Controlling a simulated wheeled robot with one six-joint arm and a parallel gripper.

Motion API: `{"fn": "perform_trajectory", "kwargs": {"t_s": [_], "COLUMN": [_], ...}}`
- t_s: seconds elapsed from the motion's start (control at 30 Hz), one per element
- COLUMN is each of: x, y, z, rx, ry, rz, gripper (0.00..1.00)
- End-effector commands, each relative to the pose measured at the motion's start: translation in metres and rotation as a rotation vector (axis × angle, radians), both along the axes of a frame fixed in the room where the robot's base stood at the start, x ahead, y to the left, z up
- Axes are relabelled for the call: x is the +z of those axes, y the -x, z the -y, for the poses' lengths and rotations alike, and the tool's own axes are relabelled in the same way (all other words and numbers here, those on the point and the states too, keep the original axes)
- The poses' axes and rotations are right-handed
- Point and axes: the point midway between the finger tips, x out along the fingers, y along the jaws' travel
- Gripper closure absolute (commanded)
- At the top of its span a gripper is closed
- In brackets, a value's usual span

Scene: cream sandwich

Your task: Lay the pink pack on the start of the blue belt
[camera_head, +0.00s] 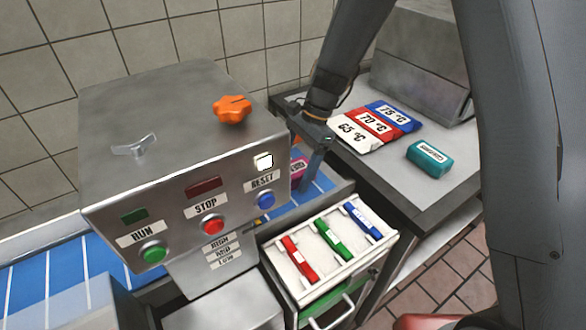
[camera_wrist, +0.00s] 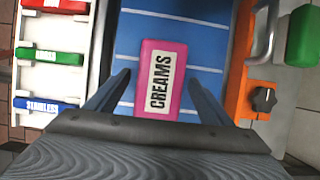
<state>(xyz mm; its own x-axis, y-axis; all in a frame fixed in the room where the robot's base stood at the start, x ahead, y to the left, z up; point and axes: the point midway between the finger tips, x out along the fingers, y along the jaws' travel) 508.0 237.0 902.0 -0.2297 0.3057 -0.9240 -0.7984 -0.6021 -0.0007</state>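The pink pack (camera_wrist: 162,77), labelled CREAMS, lies on the blue belt (camera_wrist: 212,50) in the wrist view. In the head view the pink pack (camera_head: 298,169) shows only in part, behind my gripper and next to the metal machine. My gripper (camera_wrist: 160,76) is over the belt with one finger on each side of the pack. A gap shows between each finger and the pack, so the gripper is open. In the head view my gripper (camera_head: 312,178) points down at the belt's right end (camera_head: 325,186). The pack's far underside is hidden.
The metal machine (camera_head: 185,130) with an orange knob (camera_head: 232,109) and buttons stands left of my gripper. A drawer (camera_head: 340,270) with red, green and blue items sits in front. White, red and blue temperature cards (camera_head: 375,125) and a teal pack (camera_head: 430,157) lie on the right counter.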

Motion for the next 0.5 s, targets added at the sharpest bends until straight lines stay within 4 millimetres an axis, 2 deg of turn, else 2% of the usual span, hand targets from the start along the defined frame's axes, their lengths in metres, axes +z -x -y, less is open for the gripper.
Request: {"fn": "perform_trajectory", "kwargs": {"t_s": [0.17, 0.27, 0.5], "x": [0.002, 0.009, 0.045], "y": [-0.001, -0.003, -0.012], "z": [0.001, 0.003, 0.015], "rx": [0.0, -0.001, -0.001], "ry": [-0.001, -0.001, -0.001], "rz": [0.001, 0.001, 0.004], "gripper": [0.25, 0.25, 0.25]}}
